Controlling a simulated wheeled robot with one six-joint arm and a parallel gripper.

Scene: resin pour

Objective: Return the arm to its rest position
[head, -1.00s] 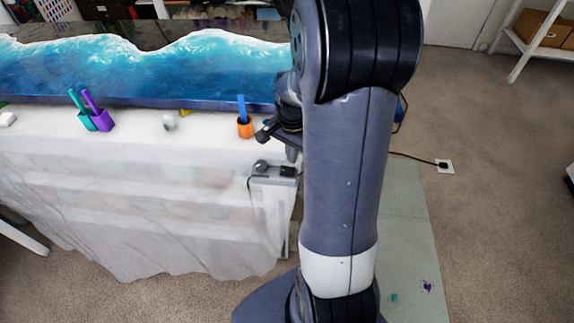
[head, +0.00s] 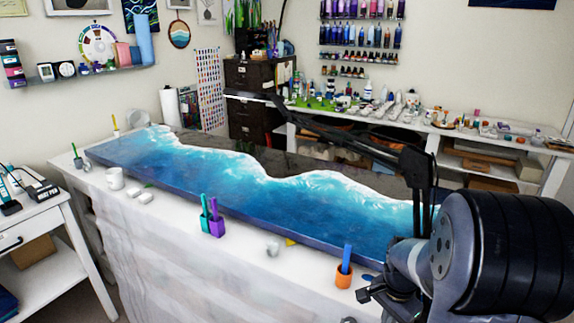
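My arm shows at the lower right of the head view, with a large dark joint and a grey wrist link in front of the table's right end. My gripper (head: 372,294) is a dark shape low in the picture, close to the orange cup (head: 345,281) in this view. Its fingers are small and partly cut off, so I cannot tell whether they are open or shut. I see nothing clearly held. The lower arm is out of the picture.
A long blue resin wave panel (head: 290,205) lies on the white-covered table (head: 170,235). Teal and purple cups (head: 213,226) and a white mug (head: 115,179) stand along its front edge. A black boom arm (head: 340,130) reaches over the panel. A white side table (head: 45,215) stands left.

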